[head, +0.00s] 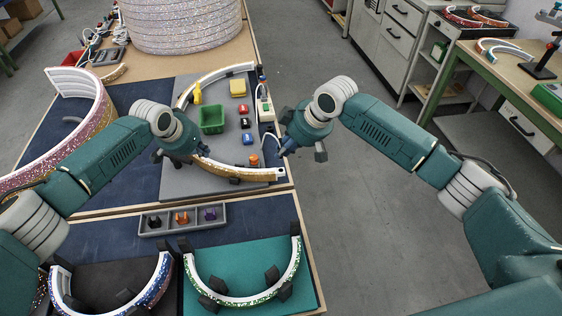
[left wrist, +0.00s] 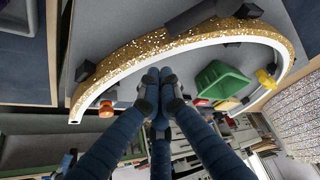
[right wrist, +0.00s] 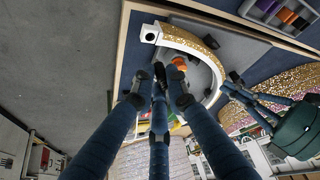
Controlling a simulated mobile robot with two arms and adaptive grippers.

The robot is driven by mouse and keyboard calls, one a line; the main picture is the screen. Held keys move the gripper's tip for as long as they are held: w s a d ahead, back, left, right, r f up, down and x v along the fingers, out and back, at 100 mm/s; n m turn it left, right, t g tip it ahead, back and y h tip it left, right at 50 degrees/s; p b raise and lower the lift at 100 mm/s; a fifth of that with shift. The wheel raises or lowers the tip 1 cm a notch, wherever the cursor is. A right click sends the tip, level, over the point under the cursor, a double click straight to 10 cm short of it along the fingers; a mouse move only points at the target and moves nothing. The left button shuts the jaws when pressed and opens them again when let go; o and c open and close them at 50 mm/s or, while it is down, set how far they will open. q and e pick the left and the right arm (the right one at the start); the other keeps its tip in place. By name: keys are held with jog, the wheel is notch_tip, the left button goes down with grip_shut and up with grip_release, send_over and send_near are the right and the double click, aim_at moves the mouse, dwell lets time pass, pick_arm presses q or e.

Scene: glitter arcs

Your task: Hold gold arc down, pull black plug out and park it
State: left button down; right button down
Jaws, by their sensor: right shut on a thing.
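The gold arc (head: 235,172) lies on a grey board, with its white inner face showing. Its near right end, with a dark opening, shows in the right wrist view (right wrist: 150,36). My left gripper (head: 197,152) is over the near left part of the arc; its fingertips are close together beside the inner face in the left wrist view (left wrist: 159,77). My right gripper (head: 283,148) is just off the arc's right end and shut on a small dark thing, apparently the black plug, mostly hidden by the fingers. A grey tray (head: 168,229) holds black, orange and purple pieces.
A green bin (head: 212,119), an orange piece (head: 254,159) and several small coloured pieces lie inside the arc. A white power strip (head: 264,103) stands at the board's right edge. Two more arcs lie in front, one on a green mat (head: 240,284). Open floor lies right.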

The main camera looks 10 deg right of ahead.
pick_arm(q)
notch_tip(320, 180, up, 10)
jog(key=p, duration=0.8)
dwell(0.3)
jog(key=v, duration=1.1)
jog(key=shift+s+a+r, duration=0.2)
jog(key=shift+s+r, duration=0.1)
jog(key=shift+w+r, duration=0.1)
